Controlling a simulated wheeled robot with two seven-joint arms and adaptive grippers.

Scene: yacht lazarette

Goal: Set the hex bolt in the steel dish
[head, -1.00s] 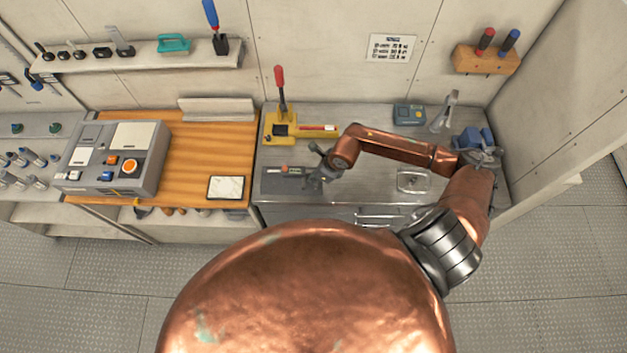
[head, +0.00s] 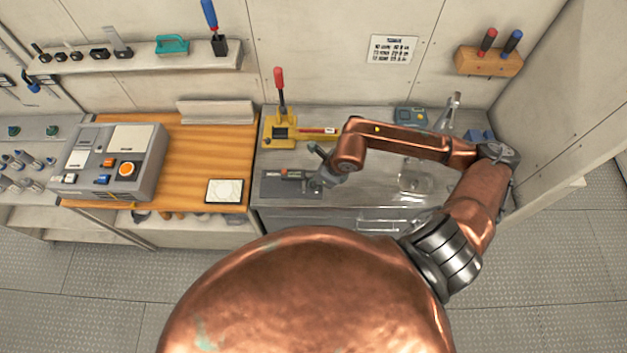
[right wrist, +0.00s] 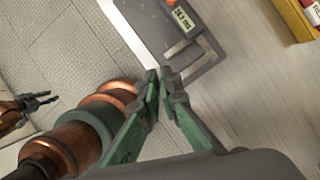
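My right gripper (head: 314,186) is low over the dark grey plate at the left of the grey bench. In the right wrist view its green fingers (right wrist: 161,76) converge with their tips almost together, beside the plate's edge. I see nothing clearly between the tips. I cannot make out the hex bolt in either view; the fingers or arm may hide it. A shiny, squarish steel dish (head: 415,180) sits on the bench to the right of the gripper, below my forearm. My left gripper (right wrist: 40,100) shows small at the left of the right wrist view, its prongs apart and empty.
The grey plate (head: 270,185) carries a gauge with a small display (right wrist: 183,20). A yellow press with a red lever (head: 281,130) stands behind it. A grey control box (head: 115,160) is on the wooden top at left. Bench between plate and dish looks clear.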

